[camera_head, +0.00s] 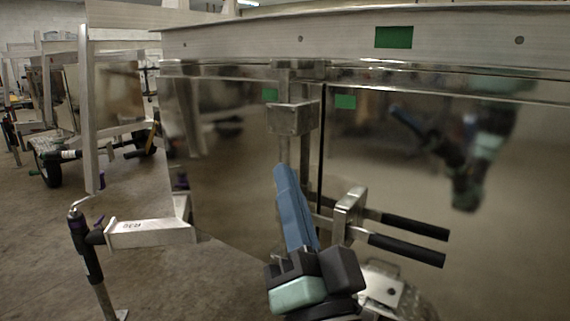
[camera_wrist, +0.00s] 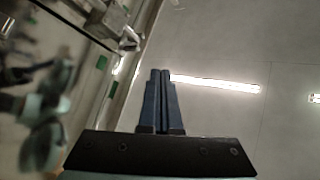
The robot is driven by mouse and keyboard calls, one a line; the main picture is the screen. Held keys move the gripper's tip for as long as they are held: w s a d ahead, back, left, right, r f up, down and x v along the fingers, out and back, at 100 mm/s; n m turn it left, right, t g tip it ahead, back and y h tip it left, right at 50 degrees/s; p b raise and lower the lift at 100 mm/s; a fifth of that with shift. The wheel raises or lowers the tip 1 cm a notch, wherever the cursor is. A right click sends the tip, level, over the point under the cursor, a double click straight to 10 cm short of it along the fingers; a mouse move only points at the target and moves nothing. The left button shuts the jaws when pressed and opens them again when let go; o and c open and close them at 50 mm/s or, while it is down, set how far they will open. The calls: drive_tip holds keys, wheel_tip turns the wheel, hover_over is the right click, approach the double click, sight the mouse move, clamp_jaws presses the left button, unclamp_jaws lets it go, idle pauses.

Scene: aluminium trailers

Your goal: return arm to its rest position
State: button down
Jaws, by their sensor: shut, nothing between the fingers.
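My gripper (camera_head: 281,170) shows in the head view at the lower middle, its blue fingers pointing up in front of the trailer's metal panel (camera_head: 230,170). In the wrist view the gripper (camera_wrist: 160,74) has its two blue fingers side by side and closed, with nothing between them. The fingers point toward the ceiling (camera_wrist: 230,40). The trailer's shiny wall (camera_wrist: 35,75) stands to the left in the wrist view and reflects my arm. I cannot tell the exact gap between the fingers and the trailer.
Two black-handled bars (camera_head: 408,250) stick out from a metal latch to the right of my gripper. A metal bracket (camera_head: 291,118) is above the fingertips. A jack post (camera_head: 84,245) stands at the left. Open concrete floor (camera_head: 150,280) lies at lower left.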

drive_tip(key=s+r+n+t+h+p, duration=0.25)
drive_tip(key=s+r, duration=0.25)
drive_tip(key=r, duration=0.7)
drive_tip(key=s+r+n+t+h+p, duration=0.2)
drive_tip(key=s+r+n+h+p, duration=0.15)
drive_tip(key=r, duration=0.85)
wheel_tip(320, 180, up, 37)
drive_tip(key=p, duration=3.7)
drive_tip(key=shift+s+a+r+p, duration=0.2)
drive_tip(key=shift+s+a+p, duration=0.1)
drive_tip(key=shift+a+p, duration=0.05)
drive_tip(key=shift+g, duration=0.25)
